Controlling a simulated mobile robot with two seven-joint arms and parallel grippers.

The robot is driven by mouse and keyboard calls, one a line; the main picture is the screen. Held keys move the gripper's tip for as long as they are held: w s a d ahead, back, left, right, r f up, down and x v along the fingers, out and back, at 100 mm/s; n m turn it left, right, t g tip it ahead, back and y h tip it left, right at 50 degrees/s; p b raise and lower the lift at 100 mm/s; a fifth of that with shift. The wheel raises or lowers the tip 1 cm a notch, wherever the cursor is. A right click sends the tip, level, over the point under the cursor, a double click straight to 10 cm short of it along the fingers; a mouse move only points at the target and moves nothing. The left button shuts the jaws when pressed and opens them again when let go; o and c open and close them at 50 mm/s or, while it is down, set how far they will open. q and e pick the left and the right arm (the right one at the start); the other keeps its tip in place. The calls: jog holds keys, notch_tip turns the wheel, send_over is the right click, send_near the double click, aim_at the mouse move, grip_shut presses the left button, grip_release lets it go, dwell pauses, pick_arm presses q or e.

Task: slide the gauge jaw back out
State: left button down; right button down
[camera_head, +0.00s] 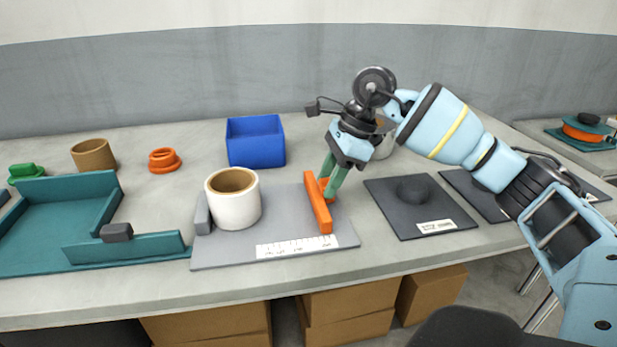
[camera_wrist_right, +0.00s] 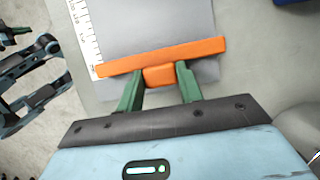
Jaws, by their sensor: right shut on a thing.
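The orange gauge jaw (camera_head: 318,203) stands upright across the grey gauge plate (camera_head: 290,205), toward its right side. A printed scale (camera_head: 298,246) runs along the plate's front edge. A white roll with a tan inside (camera_head: 233,205) stands on the plate beside a grey fixed block (camera_head: 202,213), with a gap between roll and jaw. My right gripper (camera_head: 333,180) is shut on the jaw's orange knob. In the right wrist view its green fingers (camera_wrist_right: 158,83) sit either side of that knob, and the orange bar (camera_wrist_right: 165,56) lies across the plate.
A blue bin (camera_head: 255,142) stands behind the plate. A teal tray (camera_head: 60,225) is at the left, near a tan ring (camera_head: 93,155) and an orange piece (camera_head: 164,160). A dark pad with a round bump (camera_head: 420,207) lies right of the plate.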

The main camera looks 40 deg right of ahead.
jog(key=shift+s+d, duration=0.15)
jog(key=shift+d, duration=0.15)
jog(key=c, duration=0.9)
grip_release()
jog(key=shift+s+d, duration=0.1)
jog(key=p+v, duration=0.1)
jog(key=v, duration=0.6)
jog(key=shift+r, duration=0.4)
